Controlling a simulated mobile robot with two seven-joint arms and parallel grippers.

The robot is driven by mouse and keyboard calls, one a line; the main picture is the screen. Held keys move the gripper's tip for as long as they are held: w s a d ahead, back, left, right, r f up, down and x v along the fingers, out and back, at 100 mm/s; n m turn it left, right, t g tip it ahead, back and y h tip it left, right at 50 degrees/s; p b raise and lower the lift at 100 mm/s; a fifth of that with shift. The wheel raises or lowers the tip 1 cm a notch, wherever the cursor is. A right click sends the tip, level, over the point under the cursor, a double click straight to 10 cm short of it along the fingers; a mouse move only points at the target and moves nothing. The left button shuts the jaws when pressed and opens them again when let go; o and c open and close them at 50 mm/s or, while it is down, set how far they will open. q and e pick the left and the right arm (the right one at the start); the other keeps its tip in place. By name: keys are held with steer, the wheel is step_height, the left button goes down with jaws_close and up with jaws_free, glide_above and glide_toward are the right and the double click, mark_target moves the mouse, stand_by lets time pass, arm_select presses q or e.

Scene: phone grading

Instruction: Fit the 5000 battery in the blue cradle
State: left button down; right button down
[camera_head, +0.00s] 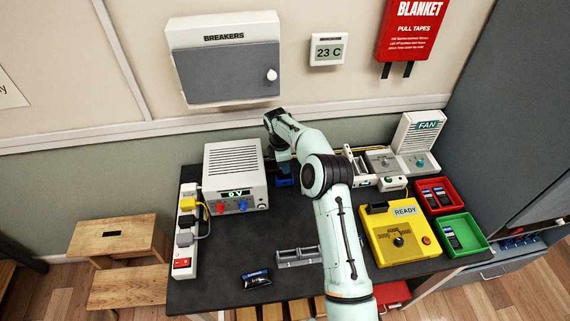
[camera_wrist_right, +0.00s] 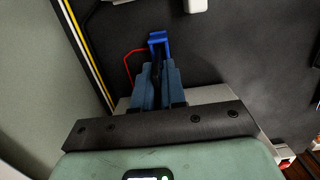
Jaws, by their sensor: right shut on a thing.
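The blue cradle (camera_head: 284,181) sits at the back of the dark table, just right of the power supply. In the right wrist view the blue cradle (camera_wrist_right: 159,41) stands just beyond my fingertips. My right gripper (camera_head: 284,163) is low over the cradle, its fingers pointing down at it. In the right wrist view my right gripper (camera_wrist_right: 157,70) is shut on a thin dark thing that looks like the battery. The fingers hide most of it, and no label can be read. Whether it touches the cradle cannot be told. My left gripper is out of view.
A red wire (camera_wrist_right: 127,65) runs beside the cradle. A yellow tester (camera_head: 399,244), a red bin (camera_head: 455,206) and a green bin (camera_head: 483,243) stand at right. A dark labelled pack (camera_head: 256,278) and a grey rack (camera_head: 299,257) are in front.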

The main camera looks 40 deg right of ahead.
mark_target(286, 176)
steer(key=shift+f, duration=1.4)
steer(key=shift+f, duration=0.35)
steer(key=c, duration=1.1)
jaws_free()
steer(key=r, duration=0.8)
steer(key=a+r, duration=0.1)
steer(key=r, duration=0.3)
steer(key=shift+w+a, duration=0.1)
steer(key=shift+w, duration=0.25)
